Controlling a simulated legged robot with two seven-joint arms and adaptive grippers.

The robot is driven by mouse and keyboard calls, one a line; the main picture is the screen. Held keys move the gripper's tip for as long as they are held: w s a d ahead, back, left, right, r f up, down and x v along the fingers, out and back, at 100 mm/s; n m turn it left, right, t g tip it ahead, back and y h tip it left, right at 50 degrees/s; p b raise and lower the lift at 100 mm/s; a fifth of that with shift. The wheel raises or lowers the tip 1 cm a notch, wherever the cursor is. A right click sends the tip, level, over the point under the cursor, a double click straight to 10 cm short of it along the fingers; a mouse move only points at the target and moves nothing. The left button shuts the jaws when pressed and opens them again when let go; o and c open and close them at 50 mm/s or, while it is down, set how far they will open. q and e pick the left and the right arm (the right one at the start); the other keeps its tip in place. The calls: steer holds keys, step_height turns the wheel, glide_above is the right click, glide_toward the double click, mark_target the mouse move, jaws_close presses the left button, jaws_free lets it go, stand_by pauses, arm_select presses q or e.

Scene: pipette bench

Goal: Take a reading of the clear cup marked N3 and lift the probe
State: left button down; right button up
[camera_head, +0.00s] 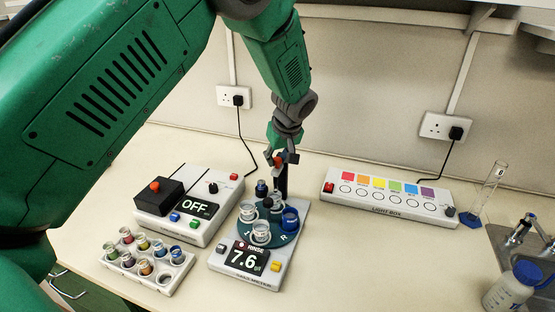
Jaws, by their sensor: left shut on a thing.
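The meter (224,265) stands at mid-bench with a lit display (247,257) reading 7.6. On its round teal turntable (279,240) sit clear cups, one at the front (261,234) and one at the left (247,212), and a blue cup (290,220) at the right. I cannot make out which clear cup is marked N3. The dark probe (282,182) rises at the back of the turntable; its tip is hidden among the cups. My left gripper (282,160) comes down from above and is shut on the top of the probe. My right gripper is out of view.
A grey box (201,228) with an OFF display stands left of the meter. A rack (176,281) of several small coloured vials is in front of it. A light box (388,209) lies to the right. A cylinder (488,185), wash bottle (512,286) and sink are at far right.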

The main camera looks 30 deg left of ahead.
arm_select(q)
steer(key=c, duration=1.6)
jaws_free()
steer(key=shift+w+d+r, duration=0.15)
steer(key=shift+r, duration=0.2)
steer(key=shift+s+d+r, duration=0.1)
steer(key=shift+s+d, duration=0.1)
steer(key=shift+s, duration=0.05)
steer(key=shift+d+r, duration=0.2)
steer(key=shift+r, duration=0.1)
steer(key=v, duration=1.1)
steer(key=shift+s+a+r, duration=0.1)
